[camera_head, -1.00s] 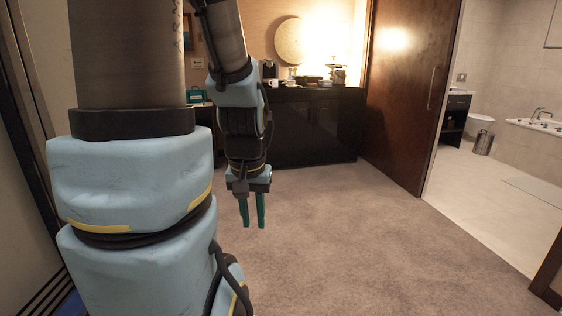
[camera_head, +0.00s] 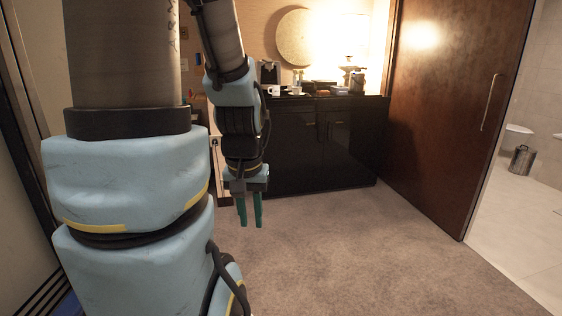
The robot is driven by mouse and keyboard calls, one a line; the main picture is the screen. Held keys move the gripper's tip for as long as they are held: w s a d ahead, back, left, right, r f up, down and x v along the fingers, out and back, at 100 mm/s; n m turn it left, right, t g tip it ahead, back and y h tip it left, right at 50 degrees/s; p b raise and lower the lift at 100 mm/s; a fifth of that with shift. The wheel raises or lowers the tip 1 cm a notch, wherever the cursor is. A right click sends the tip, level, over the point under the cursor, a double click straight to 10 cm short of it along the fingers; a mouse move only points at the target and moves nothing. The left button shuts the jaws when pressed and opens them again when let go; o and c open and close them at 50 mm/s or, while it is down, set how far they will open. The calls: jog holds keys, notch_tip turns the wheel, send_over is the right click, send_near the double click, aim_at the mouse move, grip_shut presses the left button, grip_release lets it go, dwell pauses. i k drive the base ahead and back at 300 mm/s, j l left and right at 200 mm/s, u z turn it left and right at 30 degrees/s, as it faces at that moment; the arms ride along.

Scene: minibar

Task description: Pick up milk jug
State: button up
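My gripper (camera_head: 249,221) hangs over the carpet with its two green fingers pointing down. A narrow gap shows between the fingers and nothing is held there. A dark minibar cabinet (camera_head: 345,150) stands ahead, beyond my gripper. Several small items stand on its top, among them a white cup (camera_head: 275,91) and a dark machine (camera_head: 268,73), partly behind my arm. I cannot make out which item, if any, is the milk jug. My arm hides part of the cabinet's left side.
A brown wooden door (camera_head: 445,110) stands to the right of the cabinet, with a bathroom and a metal bin (camera_head: 522,160) beyond it. A lit lamp (camera_head: 347,45) and a round disc (camera_head: 296,37) are above the cabinet. The carpet (camera_head: 360,255) ahead is clear.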

aim_at(276, 89)
jog(key=i, duration=2.1)
jog(key=i+u, duration=0.1)
jog(key=i, duration=0.5)
jog(key=i+l+u, duration=0.1)
jog(key=i, duration=0.45)
jog(key=i+l+u, duration=0.1)
jog(key=i, duration=0.5)
